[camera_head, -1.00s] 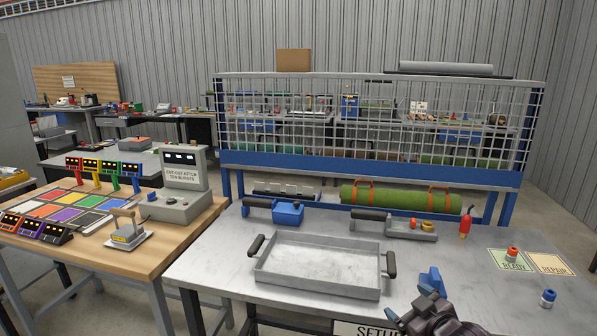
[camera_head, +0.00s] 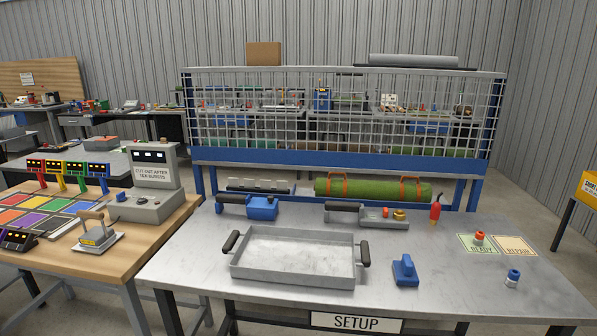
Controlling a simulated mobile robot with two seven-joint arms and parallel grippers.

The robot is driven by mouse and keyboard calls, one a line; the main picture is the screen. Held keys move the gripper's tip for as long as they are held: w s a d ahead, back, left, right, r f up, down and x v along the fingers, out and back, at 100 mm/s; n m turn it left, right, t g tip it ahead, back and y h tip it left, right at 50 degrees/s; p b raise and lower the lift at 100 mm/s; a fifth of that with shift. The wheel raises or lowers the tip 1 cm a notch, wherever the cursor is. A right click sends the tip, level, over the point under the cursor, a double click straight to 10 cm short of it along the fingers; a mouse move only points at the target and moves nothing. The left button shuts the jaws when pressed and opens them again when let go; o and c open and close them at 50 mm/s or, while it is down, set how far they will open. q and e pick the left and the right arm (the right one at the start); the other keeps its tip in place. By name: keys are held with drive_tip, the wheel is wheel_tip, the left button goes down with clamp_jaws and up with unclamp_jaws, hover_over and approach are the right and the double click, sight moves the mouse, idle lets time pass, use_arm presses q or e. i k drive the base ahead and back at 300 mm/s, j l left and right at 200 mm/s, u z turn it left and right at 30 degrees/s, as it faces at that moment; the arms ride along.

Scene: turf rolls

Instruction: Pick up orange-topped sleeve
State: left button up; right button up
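A small sleeve with an orange-red top (camera_head: 478,238) stands upright on the green READY card (camera_head: 476,250) at the right of the grey setup table (camera_head: 190,262). A similar sleeve with a blue top (camera_head: 512,278) stands nearer the table's right front, off the cards. Neither of my grippers shows in the head view now, so I cannot see whether they are open or shut.
A grey tray (camera_head: 293,277) with black handles sits on the table. A blue block-like tool (camera_head: 405,271) stands right of it. Behind are a blue-ended tool (camera_head: 262,207), a grey tool (camera_head: 370,219) and a red bottle (camera_head: 435,211). The REPAIR card (camera_head: 516,247) is bare.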

sight(479, 240)
drive_tip(key=z, duration=1.3)
drive_tip(key=i, duration=0.35)
drive_tip(key=i+l+u, duration=0.1)
drive_tip(key=i+u, duration=0.25)
drive_tip(key=i+l+u, duration=0.15)
drive_tip(key=u, duration=0.15)
drive_tip(key=i, duration=0.05)
